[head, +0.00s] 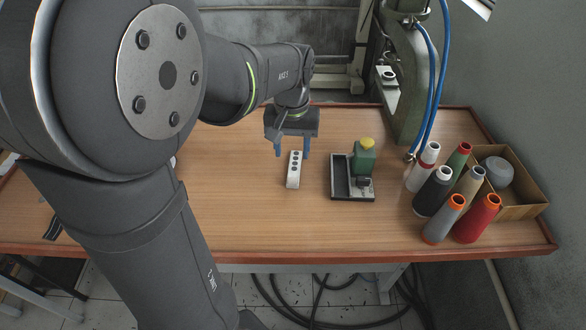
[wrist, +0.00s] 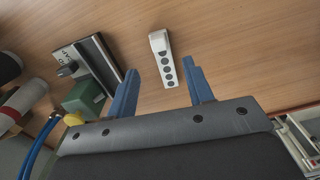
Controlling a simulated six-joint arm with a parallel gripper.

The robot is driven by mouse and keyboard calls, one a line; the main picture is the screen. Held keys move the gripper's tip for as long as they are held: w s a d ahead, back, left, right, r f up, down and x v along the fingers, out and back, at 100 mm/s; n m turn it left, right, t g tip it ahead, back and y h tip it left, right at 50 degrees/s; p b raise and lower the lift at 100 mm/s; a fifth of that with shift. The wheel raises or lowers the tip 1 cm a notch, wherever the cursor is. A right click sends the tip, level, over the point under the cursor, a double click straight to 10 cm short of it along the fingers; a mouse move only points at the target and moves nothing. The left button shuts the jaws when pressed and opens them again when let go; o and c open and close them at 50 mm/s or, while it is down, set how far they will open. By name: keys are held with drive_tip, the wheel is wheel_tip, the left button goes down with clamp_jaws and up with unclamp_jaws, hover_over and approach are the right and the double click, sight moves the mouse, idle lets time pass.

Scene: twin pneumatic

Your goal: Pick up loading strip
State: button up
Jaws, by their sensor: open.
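The loading strip (head: 293,170) is a white bar with a row of several dark round holes along its top, lying on the wooden table. In the wrist view the strip (wrist: 161,56) lies beyond the fingertips, its holed end nearest the gripper and roughly between the two blue fingers. My gripper (head: 292,152) is open and empty above the table, at the far end of the strip. In the wrist view my gripper (wrist: 161,68) shows both blue fingers apart, with nothing between them but table and the strip's near part. I cannot tell the exact height above the strip.
A green device with a yellow knob (head: 364,158) stands on a dark tray (head: 341,187) just right of the strip. Several thread cones (head: 432,192) and a cardboard box (head: 519,194) stand farther right.

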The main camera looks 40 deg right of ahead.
sight(293, 173)
wheel_tip(293, 173, down, 9)
drive_tip(key=shift+d+f, duration=0.1)
drive_tip(key=shift+f, duration=0.05)
idle(0.4)
drive_tip(key=shift+c, duration=0.2)
drive_tip(key=c, duration=0.9)
